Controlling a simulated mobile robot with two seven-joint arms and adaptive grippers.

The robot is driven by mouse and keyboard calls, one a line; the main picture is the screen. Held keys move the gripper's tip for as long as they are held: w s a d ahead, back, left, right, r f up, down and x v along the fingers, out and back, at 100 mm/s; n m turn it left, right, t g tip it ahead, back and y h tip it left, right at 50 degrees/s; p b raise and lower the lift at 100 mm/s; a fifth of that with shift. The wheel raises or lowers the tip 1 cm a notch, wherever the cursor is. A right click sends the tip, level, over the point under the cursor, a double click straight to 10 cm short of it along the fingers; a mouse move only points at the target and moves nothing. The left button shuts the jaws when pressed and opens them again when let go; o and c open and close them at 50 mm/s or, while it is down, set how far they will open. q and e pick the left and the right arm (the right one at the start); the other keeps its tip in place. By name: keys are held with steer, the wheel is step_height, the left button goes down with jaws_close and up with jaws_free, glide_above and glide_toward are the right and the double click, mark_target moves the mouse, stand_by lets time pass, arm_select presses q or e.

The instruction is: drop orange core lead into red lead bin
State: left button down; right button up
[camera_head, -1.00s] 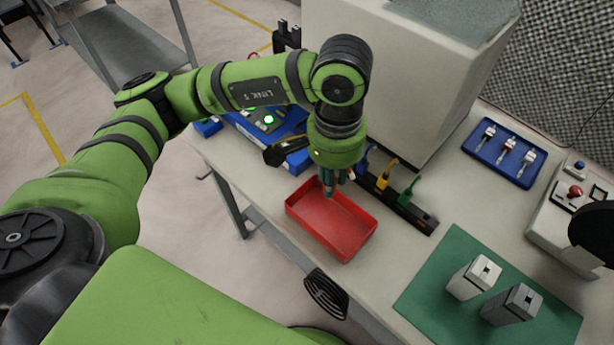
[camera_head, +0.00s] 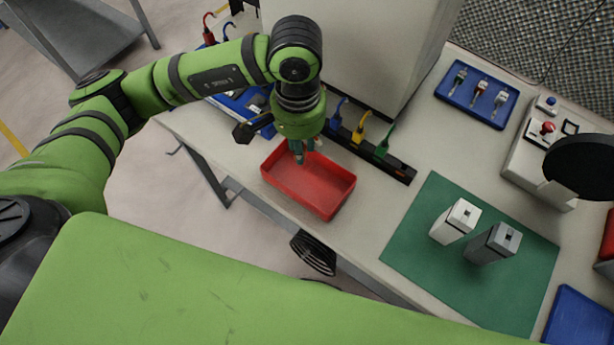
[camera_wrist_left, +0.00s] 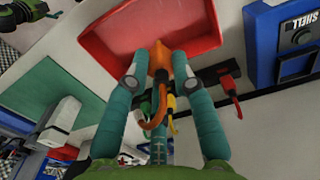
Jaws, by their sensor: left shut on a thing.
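My left gripper (camera_head: 300,156) points down over the upper-left part of the red bin (camera_head: 300,203), near its back edge. In the left wrist view its teal fingers (camera_wrist_left: 159,76) are closed on the orange lead (camera_wrist_left: 160,56), whose orange body shows between the fingertips. An orange cable loop hangs between the fingers. The bin also shows in the left wrist view (camera_wrist_left: 112,40), beyond the fingertips. The bin's visible floor looks empty in the head view. The lead is hardly visible there. My right gripper is not in view.
A black rack (camera_head: 398,172) with blue, yellow and green leads stands right behind the bin. A big pale box (camera_head: 355,50) rises behind it. A green mat (camera_head: 425,250) with two grey blocks lies to the right. A blue tray (camera_head: 455,105) sits at the back right.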

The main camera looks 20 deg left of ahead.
arm_select(q)
steer(key=c, duration=1)
jaws_free()
steer(key=shift+o, duration=0.2)
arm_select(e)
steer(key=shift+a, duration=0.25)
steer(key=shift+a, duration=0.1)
arm_select(q)
steer(key=shift+r, duration=0.3)
step_height(320, 180, up, 11)
steer(key=shift+r, duration=0.2)
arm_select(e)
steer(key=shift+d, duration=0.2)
